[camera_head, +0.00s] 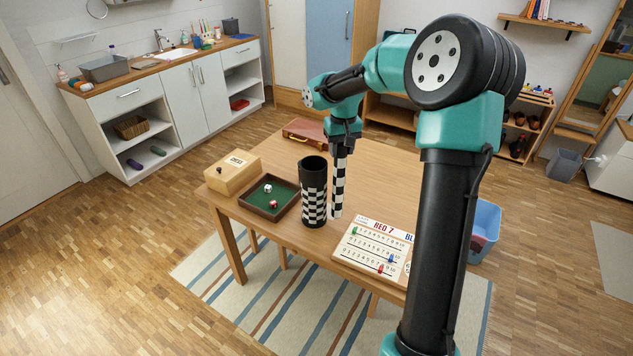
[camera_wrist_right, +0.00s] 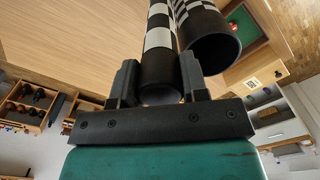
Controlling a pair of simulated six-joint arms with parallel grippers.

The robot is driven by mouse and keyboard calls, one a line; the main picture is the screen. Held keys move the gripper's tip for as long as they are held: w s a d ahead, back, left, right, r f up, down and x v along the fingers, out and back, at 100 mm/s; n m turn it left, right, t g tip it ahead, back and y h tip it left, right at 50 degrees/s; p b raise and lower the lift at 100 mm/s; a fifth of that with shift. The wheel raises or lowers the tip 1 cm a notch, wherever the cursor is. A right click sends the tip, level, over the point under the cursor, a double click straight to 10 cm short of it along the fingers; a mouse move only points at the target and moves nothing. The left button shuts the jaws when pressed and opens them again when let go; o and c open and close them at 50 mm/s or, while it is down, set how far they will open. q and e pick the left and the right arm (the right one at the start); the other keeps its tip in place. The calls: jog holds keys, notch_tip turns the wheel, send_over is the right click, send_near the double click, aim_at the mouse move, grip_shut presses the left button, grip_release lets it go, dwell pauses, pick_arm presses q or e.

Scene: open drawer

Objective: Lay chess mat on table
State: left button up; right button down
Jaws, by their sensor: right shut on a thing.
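The chess mat (camera_head: 338,188) is rolled into a slim black-and-white checkered roll and hangs upright below my right gripper (camera_head: 345,138). My right gripper is shut on its upper end, and the roll also shows between the fingers in the right wrist view (camera_wrist_right: 158,42). A wider black tube (camera_head: 313,190) with a checkered lower part stands upright on the table (camera_head: 385,165), just left of the roll. Its open mouth shows in the right wrist view (camera_wrist_right: 212,55). I cannot tell whether the roll's lower end touches the table. My left gripper is not in view.
A dice tray (camera_head: 250,205) with a green floor and two dice lies left of the tube, beside a wooden box (camera_head: 232,172). A white score board (camera_head: 362,262) lies at the front right. A brown case (camera_head: 305,132) lies at the back. The table's middle is bare.

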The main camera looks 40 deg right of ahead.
jog(key=shift+w+d, duration=0.1)
jog(key=shift+d, duration=0.25)
jog(key=w+d+f, duration=0.1)
jog(key=w+d, duration=1)
jog(key=shift+d+f, duration=0.25)
dwell(0.3)
jog(key=shift+f, duration=1.75)
jog(key=shift+s+f, duration=0.1)
jog(key=shift+f, duration=0.05)
jog(key=c, duration=0.6)
grip_release()
jog(key=shift+c, duration=0.2)
